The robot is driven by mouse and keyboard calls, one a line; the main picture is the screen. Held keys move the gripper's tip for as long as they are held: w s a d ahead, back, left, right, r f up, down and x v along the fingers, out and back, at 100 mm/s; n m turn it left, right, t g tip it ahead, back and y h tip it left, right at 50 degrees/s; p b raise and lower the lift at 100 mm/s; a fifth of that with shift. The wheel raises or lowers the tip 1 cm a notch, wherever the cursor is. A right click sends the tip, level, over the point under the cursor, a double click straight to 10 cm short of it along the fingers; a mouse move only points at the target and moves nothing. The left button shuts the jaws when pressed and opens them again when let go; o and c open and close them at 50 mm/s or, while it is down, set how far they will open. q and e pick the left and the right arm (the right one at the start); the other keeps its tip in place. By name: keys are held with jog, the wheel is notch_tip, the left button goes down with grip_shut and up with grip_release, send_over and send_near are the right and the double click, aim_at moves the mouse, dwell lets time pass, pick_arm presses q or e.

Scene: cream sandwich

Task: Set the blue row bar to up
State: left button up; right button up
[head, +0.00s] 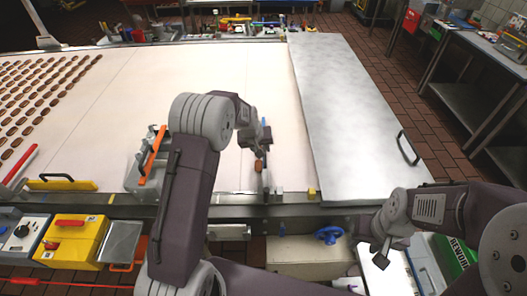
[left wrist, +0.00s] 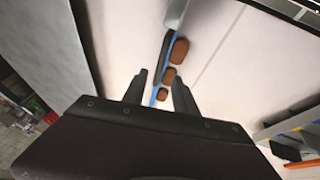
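The blue row bar (left wrist: 154,96) shows in the left wrist view as a thin dark bar with a blue edge, lying on the pale belt beside a few brown cookies (left wrist: 178,51). In the head view only a small blue part (head: 263,121) shows past my left gripper (head: 262,143); the rest is hidden or too small to tell. In the left wrist view my left gripper (left wrist: 161,92) has its fingers apart, with the bar beyond and between them. Contact with the bar cannot be judged. My right gripper (head: 381,252) hangs at the front right, beside a blue knob; its fingers are unclear.
A steel plate (head: 350,100) with a black handle covers the belt's right side. Rows of cookies (head: 40,85) lie far left. A grey box with an orange bar (head: 153,155) stands left of my left gripper. A yellow box (head: 75,240) stands front left. Mid-belt is clear.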

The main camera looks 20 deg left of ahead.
aim_at(264, 148)
pick_arm(q)
jog(key=p+x, duration=0.1)
jog(key=x, duration=0.4)
jog(key=shift+w+f, duration=0.2)
grip_shut()
dwell(1.1)
